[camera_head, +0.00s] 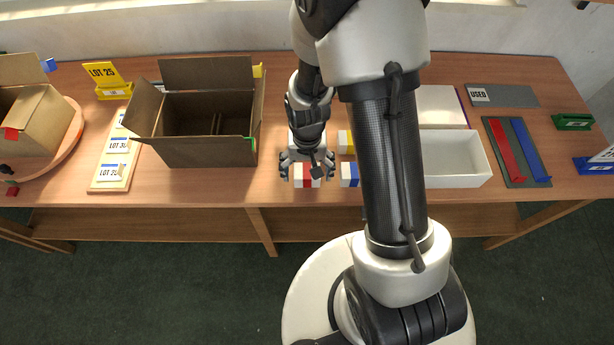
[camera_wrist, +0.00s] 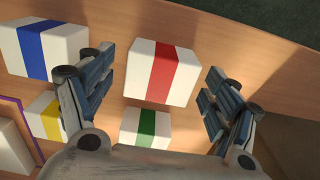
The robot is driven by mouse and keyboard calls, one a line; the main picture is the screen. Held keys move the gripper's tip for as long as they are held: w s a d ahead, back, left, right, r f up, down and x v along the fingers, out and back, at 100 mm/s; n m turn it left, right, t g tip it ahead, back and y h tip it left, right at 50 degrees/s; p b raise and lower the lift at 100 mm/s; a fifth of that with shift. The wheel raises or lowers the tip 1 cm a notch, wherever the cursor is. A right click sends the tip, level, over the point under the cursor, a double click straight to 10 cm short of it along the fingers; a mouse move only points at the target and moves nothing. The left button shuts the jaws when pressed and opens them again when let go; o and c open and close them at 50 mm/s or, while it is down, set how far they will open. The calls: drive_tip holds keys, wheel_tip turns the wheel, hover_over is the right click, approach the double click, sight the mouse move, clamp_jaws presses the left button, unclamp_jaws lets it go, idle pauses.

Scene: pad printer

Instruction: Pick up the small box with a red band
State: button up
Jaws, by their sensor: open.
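The small white box with a red band (camera_wrist: 162,75) lies on the table between the open fingers of my gripper (camera_wrist: 160,92) in the wrist view. Space shows on both sides of it, and neither finger appears to touch it. In the head view the red-banded box (camera_head: 307,182) is near the table's front edge, partly hidden under my gripper (camera_head: 307,172). A white box with a green band (camera_wrist: 146,128) lies close by, partly hidden by the gripper body in the wrist view.
A blue-banded box (camera_wrist: 45,48) and a yellow-banded box (camera_wrist: 45,118) lie beside the left finger. An open cardboard box (camera_head: 207,150) stands to the left, a white tray (camera_head: 455,180) to the right. The table's front edge (camera_head: 280,205) is close.

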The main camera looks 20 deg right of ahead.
drive_tip(key=shift+f, duration=0.6)
drive_tip(key=shift+r, duration=0.1)
drive_tip(key=shift+c, duration=0.3)
drive_tip(key=c, duration=1.1)
